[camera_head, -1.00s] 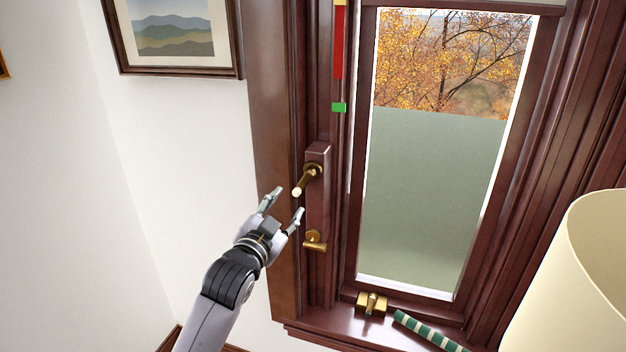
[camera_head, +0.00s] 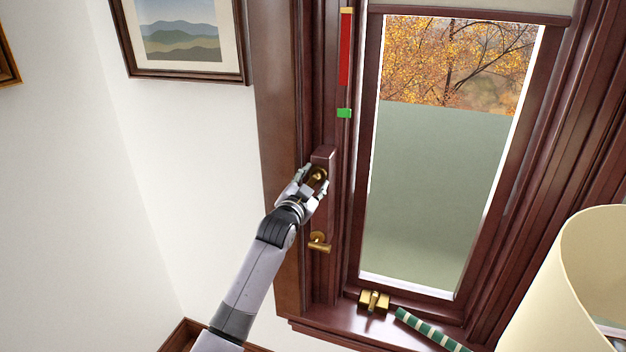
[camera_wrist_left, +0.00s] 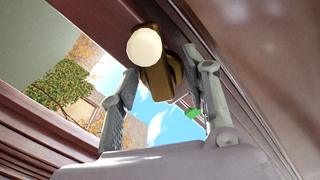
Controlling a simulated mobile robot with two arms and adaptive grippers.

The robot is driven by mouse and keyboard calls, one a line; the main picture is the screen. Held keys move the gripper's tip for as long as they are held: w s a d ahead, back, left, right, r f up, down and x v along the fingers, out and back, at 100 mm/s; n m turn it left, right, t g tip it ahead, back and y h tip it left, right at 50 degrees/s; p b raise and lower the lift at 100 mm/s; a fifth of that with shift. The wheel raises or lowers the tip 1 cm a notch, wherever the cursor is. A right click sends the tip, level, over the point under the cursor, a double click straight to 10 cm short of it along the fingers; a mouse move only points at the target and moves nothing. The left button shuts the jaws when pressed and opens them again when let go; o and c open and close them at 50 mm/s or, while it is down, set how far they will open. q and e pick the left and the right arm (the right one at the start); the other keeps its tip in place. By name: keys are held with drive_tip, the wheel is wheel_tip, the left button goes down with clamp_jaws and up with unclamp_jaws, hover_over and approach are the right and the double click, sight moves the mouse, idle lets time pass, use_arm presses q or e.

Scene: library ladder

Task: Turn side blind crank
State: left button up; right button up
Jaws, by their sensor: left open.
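The side blind crank (camera_head: 318,174) is brass and sits on a narrow wooden plate on the left window jamb. In the head view my left gripper (camera_head: 312,181) is at it and covers most of its arm and knob. In the left wrist view the crank (camera_wrist_left: 158,82) shows a round cream knob end, and its brass body lies between the two fingers of my open left gripper (camera_wrist_left: 166,68). I cannot tell whether either finger touches it. A red strip (camera_head: 345,50) with a green marker (camera_head: 344,113) below it runs up the jamb. My right gripper is out of view.
A second brass handle (camera_head: 319,242) sits lower on the jamb. A brass latch (camera_head: 374,301) and a green striped roll (camera_head: 428,328) lie on the sill. A cream lampshade (camera_head: 570,290) stands at right, a framed picture (camera_head: 188,38) hangs at left.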

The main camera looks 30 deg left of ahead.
use_arm(q)
drive_tip(key=shift+c, duration=0.4)
clamp_jaws()
